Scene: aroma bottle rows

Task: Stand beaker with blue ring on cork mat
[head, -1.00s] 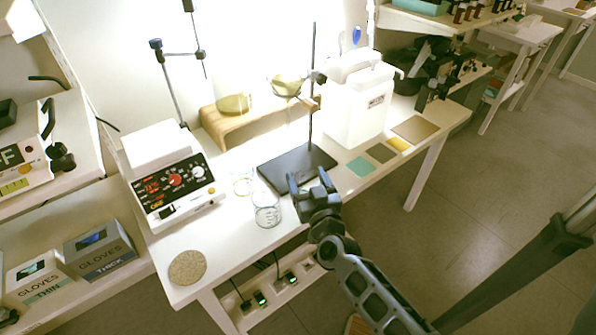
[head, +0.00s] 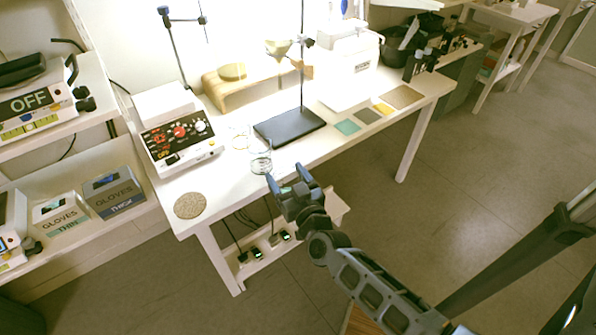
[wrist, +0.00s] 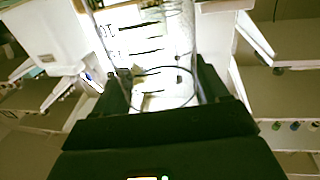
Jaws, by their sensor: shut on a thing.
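A clear glass beaker (head: 260,160) with dark markings is near the table's front edge; a thin dark bluish ring shows on it in the wrist view (wrist: 165,70). My gripper (head: 286,174) is at its near right side in the head view. In the wrist view its two dark fingers (wrist: 163,92) lie on either side of the glass, shut on it. I cannot tell whether its base touches the table. The round speckled cork mat (head: 190,205) lies bare at the table's front left corner.
Another glass vessel with a yellowish ring (head: 240,139) stands just behind the beaker. A black stand base (head: 290,126) is to the right, and a hotplate-like device (head: 180,140) is behind the mat. The white tabletop between beaker and mat is clear.

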